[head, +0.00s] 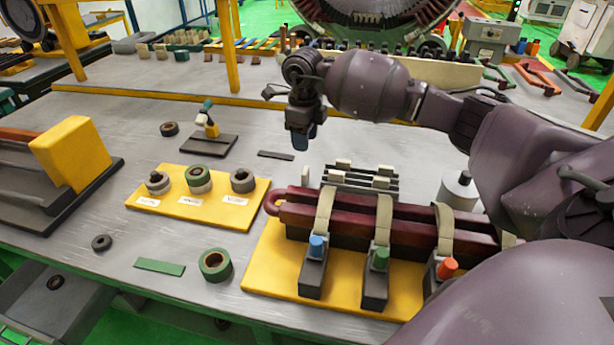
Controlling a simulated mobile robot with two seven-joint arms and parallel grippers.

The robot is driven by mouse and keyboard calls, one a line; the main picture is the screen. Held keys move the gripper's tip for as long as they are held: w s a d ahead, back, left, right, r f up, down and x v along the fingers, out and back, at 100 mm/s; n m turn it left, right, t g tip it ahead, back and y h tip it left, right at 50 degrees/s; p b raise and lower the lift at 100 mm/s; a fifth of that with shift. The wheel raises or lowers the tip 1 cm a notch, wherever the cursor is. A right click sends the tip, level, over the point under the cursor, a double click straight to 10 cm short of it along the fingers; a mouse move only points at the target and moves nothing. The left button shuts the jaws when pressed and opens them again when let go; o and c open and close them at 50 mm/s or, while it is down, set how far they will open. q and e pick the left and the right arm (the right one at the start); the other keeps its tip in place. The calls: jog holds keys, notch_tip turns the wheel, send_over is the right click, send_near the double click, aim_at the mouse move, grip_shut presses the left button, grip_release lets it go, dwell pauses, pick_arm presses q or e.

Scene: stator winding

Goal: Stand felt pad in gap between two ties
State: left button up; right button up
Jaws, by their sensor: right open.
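A maroon coil (345,217) lies on a yellow board, wrapped by three cream ties: a left tie (324,212), a middle tie (384,215) and a right tie (444,230). Gaps of bare coil show between neighbouring ties. Behind the coil, several small cream blocks, which look like the felt pads (381,182), sit on a dark slatted rack. My right gripper (301,143) points down over the table, behind and left of the rack, apart from the pads. It is open, with nothing clearly seen between its fingers. My left gripper is out of view.
Dark clamps with blue (317,244), green (380,257) and red (447,267) knobs stand before the coil. A yellow tray (150,215) holds tape rolls on the left. A metal cylinder (460,188) stands behind the coil's right end.

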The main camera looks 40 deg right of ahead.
aim_at(305, 170)
jog(key=m, duration=0.5)
jog(key=shift+s+f+m, duration=0.1)
jog(key=shift+m, duration=0.2)
jog(key=m, duration=0.6)
jog(key=shift+m, duration=0.4)
jog(key=m, duration=0.3)
jog(key=shift+m, duration=0.3)
notch_tip(305, 170, down, 5)
jog(key=shift+r+b, duration=0.1)
jog(key=shift+b, duration=0.2)
jog(key=shift+f, duration=0.75)
notch_tip(305, 170, down, 4)
jog(key=shift+a+f+b, duration=0.1)
jog(key=shift+b, duration=0.25)
jog(key=shift+f, duration=0.2)
jog(key=shift+c, duration=0.7)
grip_shut()
jog(key=shift+r, duration=0.5)
pick_arm(q)
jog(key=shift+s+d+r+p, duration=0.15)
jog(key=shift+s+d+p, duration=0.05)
jog(key=shift+p, duration=0.85)
pick_arm(e)
notch_tip(305, 170, up, 19)
